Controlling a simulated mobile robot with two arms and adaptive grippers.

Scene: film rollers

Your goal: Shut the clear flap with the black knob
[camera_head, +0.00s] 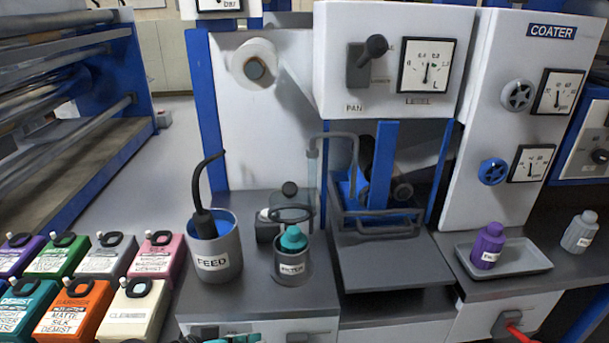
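A black knob (290,188) shows at the centre, above and behind a grey pot labelled as a filter or similar (291,268) holding a teal-capped bottle (293,240). A faint clear panel (312,175) stands close to the right of the knob, below a bent grey pipe. It looks like the clear flap, but its outline is hard to see against the white wall. I cannot tell how far it is open or where its hinge is.
A FEED pot (212,262) with a black hose stands left. A grey tray-like platform (390,262) lies right of centre. A purple bottle (488,246) stands in a tray (525,258); a grey bottle (579,232) stands beside it. Several coloured cans (72,308) fill the lower left.

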